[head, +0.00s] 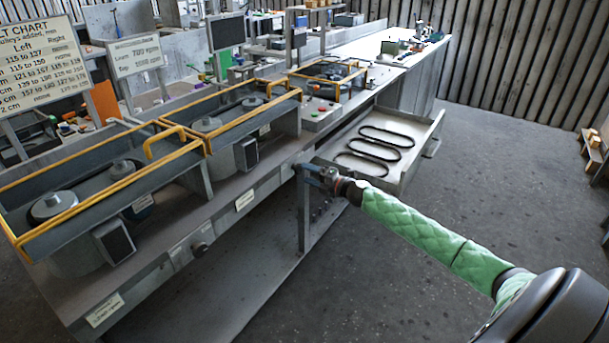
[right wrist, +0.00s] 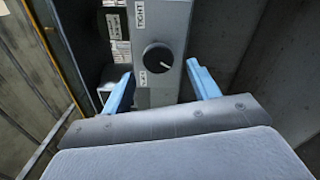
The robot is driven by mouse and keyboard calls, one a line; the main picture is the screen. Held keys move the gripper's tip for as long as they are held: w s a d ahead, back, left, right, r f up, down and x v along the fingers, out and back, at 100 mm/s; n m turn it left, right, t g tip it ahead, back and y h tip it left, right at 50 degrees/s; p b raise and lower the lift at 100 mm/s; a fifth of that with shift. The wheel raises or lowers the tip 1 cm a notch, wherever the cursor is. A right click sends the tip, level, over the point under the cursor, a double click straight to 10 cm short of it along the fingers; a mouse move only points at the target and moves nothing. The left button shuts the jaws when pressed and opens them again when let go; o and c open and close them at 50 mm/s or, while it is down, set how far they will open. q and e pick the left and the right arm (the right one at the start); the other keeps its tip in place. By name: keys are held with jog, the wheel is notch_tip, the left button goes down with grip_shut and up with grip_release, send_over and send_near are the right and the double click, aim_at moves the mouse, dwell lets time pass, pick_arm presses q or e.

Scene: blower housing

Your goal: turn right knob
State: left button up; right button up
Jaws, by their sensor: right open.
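The right knob (right wrist: 157,57) is a round black dial with a white pointer mark on a grey panel. It shows in the right wrist view between the two blue fingers of my right gripper (right wrist: 160,69). The fingers are spread wide, one on each side of the panel, and do not touch the knob. In the head view, my right gripper (head: 308,170) is at the bench front edge, and I cannot make out the right knob there. Another dark knob (head: 203,249) is farther left on the bench front. My left gripper is not in view.
A label reading TIGHT (right wrist: 140,14) is above the knob. An open drawer (head: 402,174) holding several black belts juts out just behind my right gripper. Yellow-railed blower housings (head: 80,190) stand on the bench.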

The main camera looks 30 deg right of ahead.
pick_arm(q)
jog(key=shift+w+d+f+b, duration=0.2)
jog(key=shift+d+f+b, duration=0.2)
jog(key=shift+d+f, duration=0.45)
pick_arm(e)
jog(key=v, duration=0.4)
jog(key=shift+s, duration=0.35)
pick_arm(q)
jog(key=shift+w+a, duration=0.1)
